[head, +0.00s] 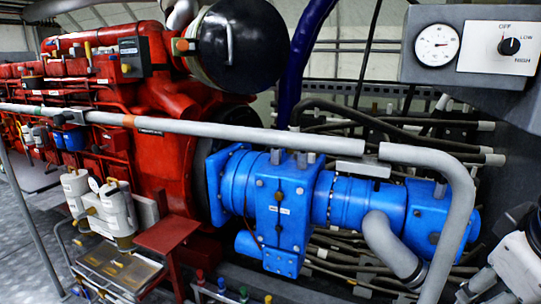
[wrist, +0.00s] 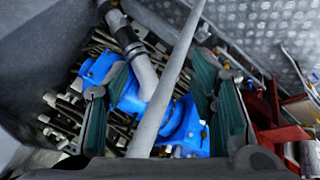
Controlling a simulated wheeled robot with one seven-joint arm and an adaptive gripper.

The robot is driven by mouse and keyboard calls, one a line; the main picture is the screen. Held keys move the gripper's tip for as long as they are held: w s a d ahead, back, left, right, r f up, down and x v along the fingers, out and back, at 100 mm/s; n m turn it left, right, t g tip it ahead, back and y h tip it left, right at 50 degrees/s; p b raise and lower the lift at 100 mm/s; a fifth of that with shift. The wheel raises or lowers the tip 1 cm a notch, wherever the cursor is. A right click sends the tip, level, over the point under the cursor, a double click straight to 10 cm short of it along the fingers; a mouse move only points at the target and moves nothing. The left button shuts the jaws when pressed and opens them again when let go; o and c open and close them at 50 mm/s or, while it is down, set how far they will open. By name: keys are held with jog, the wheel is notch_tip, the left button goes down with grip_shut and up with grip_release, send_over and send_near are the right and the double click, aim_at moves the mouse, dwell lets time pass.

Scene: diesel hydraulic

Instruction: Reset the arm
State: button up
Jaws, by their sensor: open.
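My gripper (wrist: 161,66) shows in the wrist view with its two teal-padded fingers spread wide apart. It is open and nothing is held between the fingers. A grey handrail pipe (wrist: 171,75) runs through the gap between the fingers in the picture. The blue hydraulic pump (wrist: 187,130) lies beyond it. How far the fingers are from the rail is hard to tell. In the head view a white and dark part of my arm (head: 518,262) shows at the lower right edge. The gripper itself is not clear there.
The grey rail (head: 250,133) crosses in front of the red engine (head: 165,165) and the blue pump (head: 345,205), bending down at the right. A grey panel with a gauge (head: 437,45) and an OFF/LOW/HIGH knob (head: 508,46) hangs at upper right. Hoses fill the space behind.

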jog(key=s+a+f+m+g+y, duration=0.2)
jog(key=s+a+f+g+y, duration=0.15)
jog(key=s+a, duration=0.55)
notch_tip(320, 180, up, 19)
jog(key=w+t+p, duration=0.1)
jog(key=t+p, duration=0.2)
jog(key=p, duration=1.5)
jog(key=shift+a+f+n, duration=0.15)
jog(key=shift+a+n, duration=0.15)
jog(key=shift+a, duration=0.15)
